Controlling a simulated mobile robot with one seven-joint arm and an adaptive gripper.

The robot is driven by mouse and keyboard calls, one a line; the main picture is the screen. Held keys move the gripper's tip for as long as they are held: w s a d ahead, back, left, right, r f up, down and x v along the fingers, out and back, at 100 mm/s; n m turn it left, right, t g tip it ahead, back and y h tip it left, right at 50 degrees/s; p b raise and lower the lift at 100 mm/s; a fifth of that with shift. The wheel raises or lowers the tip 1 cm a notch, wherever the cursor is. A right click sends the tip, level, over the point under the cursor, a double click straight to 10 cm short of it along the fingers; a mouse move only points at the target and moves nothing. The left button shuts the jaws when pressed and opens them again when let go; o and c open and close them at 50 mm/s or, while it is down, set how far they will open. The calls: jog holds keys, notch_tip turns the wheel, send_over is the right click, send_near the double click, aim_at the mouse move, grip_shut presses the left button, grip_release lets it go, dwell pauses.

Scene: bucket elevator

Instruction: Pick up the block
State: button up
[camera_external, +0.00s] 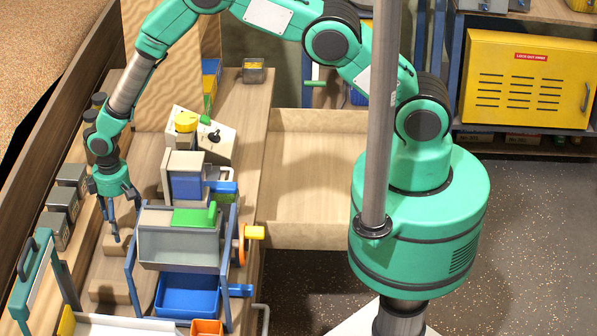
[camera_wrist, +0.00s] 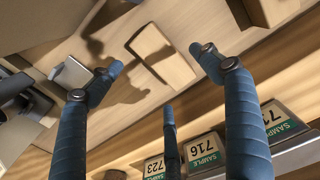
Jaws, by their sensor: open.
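In the wrist view, a light wooden block (camera_wrist: 162,56) lies on the wooden bench top, between and below the fingertips of my gripper (camera_wrist: 156,60). The gripper's blue fingers are spread wide with nothing between them, and a gap shows around the block. In the external view, my gripper (camera_external: 109,222) points down over the left part of the bench. A wooden block (camera_external: 115,247) is right by its fingertips, partly covered by them. Whether the fingers touch it cannot be told there. Another wooden block (camera_external: 108,291) lies nearer the front.
Grey sample boxes (camera_external: 61,201) stand left of my gripper. The bucket elevator's grey hopper (camera_external: 178,245) and blue tray (camera_external: 187,296) are close on the right. A control box (camera_external: 213,137) stands behind.

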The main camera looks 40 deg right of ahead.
aim_at(123, 237)
jog(key=shift+f, duration=0.1)
jog(key=shift+w+f+p, duration=0.15)
jog(key=shift+f+p, duration=0.25)
jog(key=shift+f, duration=2.1)
jog(key=c, duration=1.4)
